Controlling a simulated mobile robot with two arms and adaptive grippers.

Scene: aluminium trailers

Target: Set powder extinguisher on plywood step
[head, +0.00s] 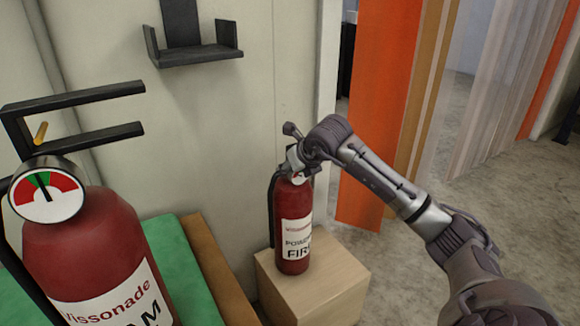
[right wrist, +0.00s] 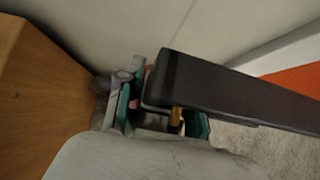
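The powder extinguisher (head: 293,232), a small red cylinder with a white label, stands upright on the plywood step (head: 315,288), a pale wooden block against the wall. Its base appears to rest on the step's top. My right gripper (head: 297,162) is at the extinguisher's top, around the valve and handle area. In the right wrist view the black handle (right wrist: 230,92) and a brass pin lie by my gripper's teal-padded fingers (right wrist: 160,117). The fingers are apart, but whether they press on the extinguisher is hidden. My left gripper is out of view.
A larger red foam extinguisher (head: 105,245) with a gauge stands close at left, by a green surface (head: 180,255). An empty black bracket (head: 195,52) hangs on the pale wall. Orange and clear strip curtains (head: 375,120) hang at right over a concrete floor.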

